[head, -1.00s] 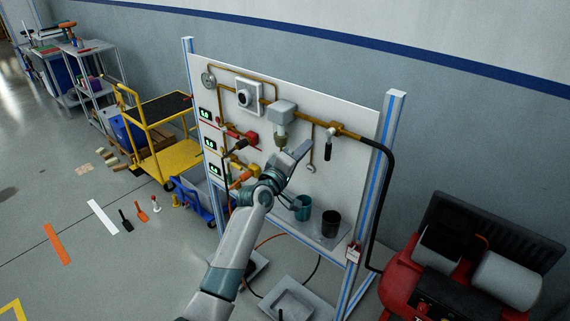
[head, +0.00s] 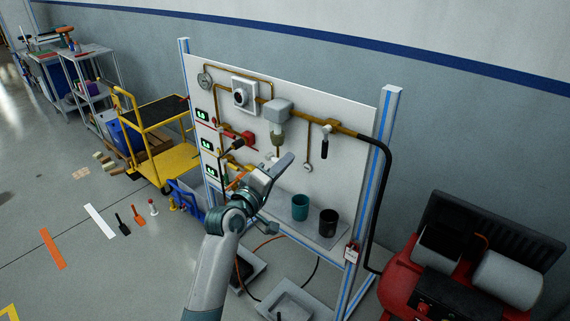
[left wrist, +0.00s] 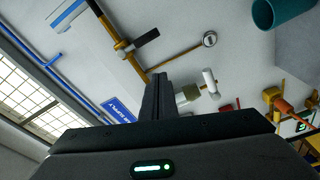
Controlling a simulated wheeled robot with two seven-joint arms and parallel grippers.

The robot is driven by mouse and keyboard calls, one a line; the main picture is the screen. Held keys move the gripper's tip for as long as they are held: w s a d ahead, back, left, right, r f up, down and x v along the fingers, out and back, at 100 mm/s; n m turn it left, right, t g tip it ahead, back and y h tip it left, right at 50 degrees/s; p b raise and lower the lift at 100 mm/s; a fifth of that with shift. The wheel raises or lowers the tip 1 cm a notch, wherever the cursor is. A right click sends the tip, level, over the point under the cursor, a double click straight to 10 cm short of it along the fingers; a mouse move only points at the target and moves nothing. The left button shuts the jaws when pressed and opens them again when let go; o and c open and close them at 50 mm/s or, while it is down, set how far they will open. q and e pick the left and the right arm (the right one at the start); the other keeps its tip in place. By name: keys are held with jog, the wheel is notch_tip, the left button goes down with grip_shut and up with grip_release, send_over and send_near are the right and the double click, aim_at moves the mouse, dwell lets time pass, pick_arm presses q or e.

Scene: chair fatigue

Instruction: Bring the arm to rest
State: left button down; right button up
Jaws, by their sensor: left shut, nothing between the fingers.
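My left arm reaches up from the bottom of the head view. My left gripper (head: 281,168) is shut and empty in front of the white panel (head: 340,95), below the grey filter unit (head: 278,112). In the left wrist view its closed fingers (left wrist: 155,97) point toward the panel, with nothing between them. A teal cup (head: 300,207) and a black cup (head: 328,222) stand upright on the panel's shelf, to the right of the gripper and apart from it. My right gripper is not in view.
Brass pipes and a black-handled valve (head: 324,147) stick out from the panel. A red compressor (head: 420,285) stands at the right, a yellow cart (head: 165,160) at the left. Grey trays (head: 290,300) lie on the floor below. Open floor (head: 80,265) lies at the left.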

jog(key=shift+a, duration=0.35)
